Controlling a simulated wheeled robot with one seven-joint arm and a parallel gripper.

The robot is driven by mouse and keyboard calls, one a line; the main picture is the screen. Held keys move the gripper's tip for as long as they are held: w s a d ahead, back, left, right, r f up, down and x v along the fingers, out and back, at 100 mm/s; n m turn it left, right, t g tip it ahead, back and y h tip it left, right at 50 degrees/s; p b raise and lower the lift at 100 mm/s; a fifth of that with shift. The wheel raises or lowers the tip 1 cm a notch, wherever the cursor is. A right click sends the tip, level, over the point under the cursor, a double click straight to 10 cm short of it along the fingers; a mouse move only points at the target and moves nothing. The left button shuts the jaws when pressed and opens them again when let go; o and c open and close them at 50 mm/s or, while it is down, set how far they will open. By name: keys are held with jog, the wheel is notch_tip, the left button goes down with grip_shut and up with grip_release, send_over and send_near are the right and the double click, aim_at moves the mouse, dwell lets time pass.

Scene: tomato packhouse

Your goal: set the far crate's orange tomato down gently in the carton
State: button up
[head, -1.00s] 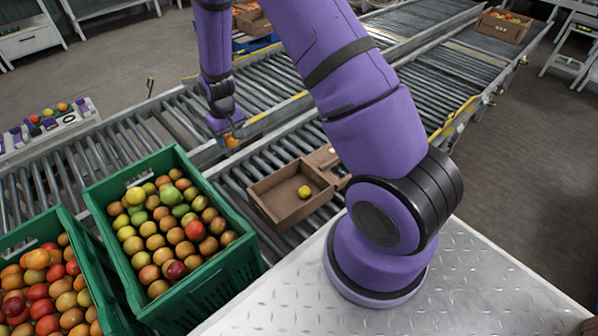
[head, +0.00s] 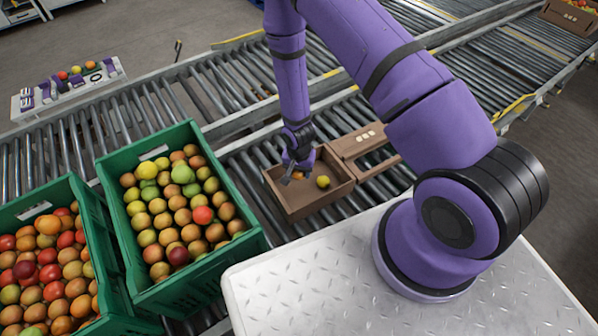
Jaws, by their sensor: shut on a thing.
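My gripper (head: 292,178) is over the left part of the open brown carton (head: 318,207), pointing down into it. It is shut on an orange tomato (head: 298,175), of which only a small part shows beside the fingers. I cannot tell whether this tomato touches the carton floor. A yellow tomato (head: 323,182) lies in the carton, to the right of my gripper. The far green crate (head: 205,262) is full of mixed green, yellow, orange and red tomatoes and stands left of the carton.
A second green crate (head: 95,205) of mostly red and orange tomatoes stands at the far left. Roller conveyors (head: 225,90) run behind. A panel with small coloured tomatoes (head: 68,90) is at upper left.

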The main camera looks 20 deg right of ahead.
jog(key=shift+s+a+f, duration=0.15)
jog(key=shift+s+f, duration=0.05)
jog(key=shift+f, duration=0.5)
send_near(298, 198)
jog(key=shift+s+f, duration=0.1)
jog(key=shift+f, duration=2.65)
jog(key=shift+f, duration=0.55)
jog(key=o, duration=0.8)
jog(key=c, duration=0.3)
jog(key=shift+c, duration=0.2)
notch_tip(298, 198, up, 7)
